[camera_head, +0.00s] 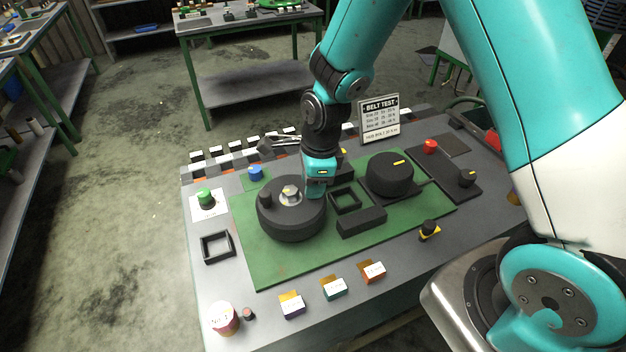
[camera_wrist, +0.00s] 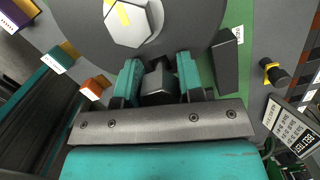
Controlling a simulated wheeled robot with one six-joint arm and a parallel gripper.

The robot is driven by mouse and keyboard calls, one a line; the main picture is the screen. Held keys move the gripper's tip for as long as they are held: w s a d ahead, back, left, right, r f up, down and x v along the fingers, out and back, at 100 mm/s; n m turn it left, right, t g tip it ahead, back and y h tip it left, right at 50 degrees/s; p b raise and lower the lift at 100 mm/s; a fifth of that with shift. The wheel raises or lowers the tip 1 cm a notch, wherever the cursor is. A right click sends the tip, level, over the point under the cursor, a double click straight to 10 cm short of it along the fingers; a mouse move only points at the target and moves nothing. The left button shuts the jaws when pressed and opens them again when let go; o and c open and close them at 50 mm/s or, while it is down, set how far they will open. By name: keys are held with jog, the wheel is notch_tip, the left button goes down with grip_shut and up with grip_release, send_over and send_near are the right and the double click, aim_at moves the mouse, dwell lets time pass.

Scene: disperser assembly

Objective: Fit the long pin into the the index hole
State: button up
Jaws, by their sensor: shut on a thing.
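My gripper (camera_head: 315,190) points down at the right rim of the left black disc (camera_head: 290,222). In the wrist view its two teal fingers (camera_wrist: 157,75) are shut on a dark blocky piece (camera_wrist: 158,82), seemingly the head of the long pin. The pin's lower end is hidden, so I cannot tell whether it is in a hole. The disc (camera_wrist: 75,22) lies right below the fingers. A silver hex nut (camera_head: 290,192) with a yellow mark sits at its centre; it also shows in the wrist view (camera_wrist: 135,25). I cannot make out the index hole.
A second black disc (camera_head: 388,178) with a yellow mark stands to the right on the green mat (camera_head: 268,262). A square black frame (camera_head: 345,201) and a black block (camera_head: 361,222) lie between the discs. A black knob (camera_head: 265,199) rises from the left disc. Small labelled boxes line the front.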

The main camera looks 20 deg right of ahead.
jog(key=o, duration=1.1)
jog(key=r, duration=0.5)
jog(key=d+r+b, duration=0.1)
jog(key=r, duration=0.5)
jog(key=d+r+b, duration=0.1)
jog(key=r, duration=0.5)
jog(key=shift+s+r, duration=0.1)
jog(key=shift+s, duration=0.2)
